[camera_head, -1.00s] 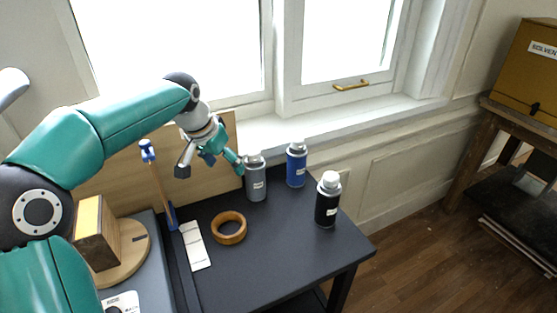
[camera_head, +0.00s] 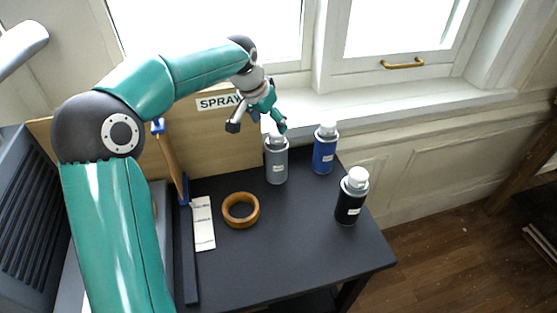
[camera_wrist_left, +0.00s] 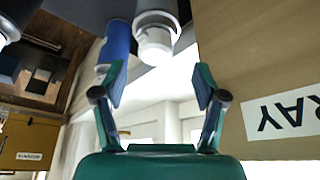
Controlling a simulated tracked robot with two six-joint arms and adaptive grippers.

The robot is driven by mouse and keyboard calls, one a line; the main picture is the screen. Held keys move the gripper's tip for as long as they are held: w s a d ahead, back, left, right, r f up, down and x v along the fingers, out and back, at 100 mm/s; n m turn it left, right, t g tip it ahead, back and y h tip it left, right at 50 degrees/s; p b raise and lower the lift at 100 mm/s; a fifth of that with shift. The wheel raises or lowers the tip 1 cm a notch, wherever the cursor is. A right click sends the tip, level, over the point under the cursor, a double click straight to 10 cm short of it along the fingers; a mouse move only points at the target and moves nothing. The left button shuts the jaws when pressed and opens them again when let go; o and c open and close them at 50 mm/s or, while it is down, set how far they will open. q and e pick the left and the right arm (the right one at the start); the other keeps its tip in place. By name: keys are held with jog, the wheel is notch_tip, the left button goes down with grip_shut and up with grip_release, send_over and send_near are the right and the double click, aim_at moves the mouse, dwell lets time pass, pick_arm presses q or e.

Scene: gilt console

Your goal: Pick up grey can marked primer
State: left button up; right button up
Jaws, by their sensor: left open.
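The grey can (camera_head: 276,167) stands upright at the back of the dark table, with a small pale label whose words are too small to read. My left gripper (camera_head: 258,127) is open and empty, just above the can's top, one finger to its left and the other near its cap. In the left wrist view the gripper (camera_wrist_left: 160,85) has its fingers spread, and the grey can's white cap (camera_wrist_left: 156,43) shows just beyond and between the fingertips. No contact shows. My right gripper is not in view.
A blue can (camera_head: 324,153) stands close right of the grey can, and a black can (camera_head: 350,203) nearer the front. A board marked SPRAY (camera_head: 222,152) and the windowsill (camera_head: 400,107) are behind.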

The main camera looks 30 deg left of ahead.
aim_at(275, 132)
pick_arm(q)
jog(key=shift+w+f, duration=0.2)
jog(key=shift+f, duration=0.5)
jog(key=shift+w+d+f+p, duration=0.1)
jog(key=shift+w+f+p, duration=0.1)
jog(key=shift+f+p, duration=0.2)
jog(key=x, duration=0.1)
jog(key=p+x, duration=0.1)
jog(key=x, duration=0.1)
jog(key=shift+w+d+f, duration=0.2)
jog(key=shift+f, duration=0.05)
jog(key=shift+w+f, duration=0.15)
jog(key=shift+f, duration=0.2)
grip_shut()
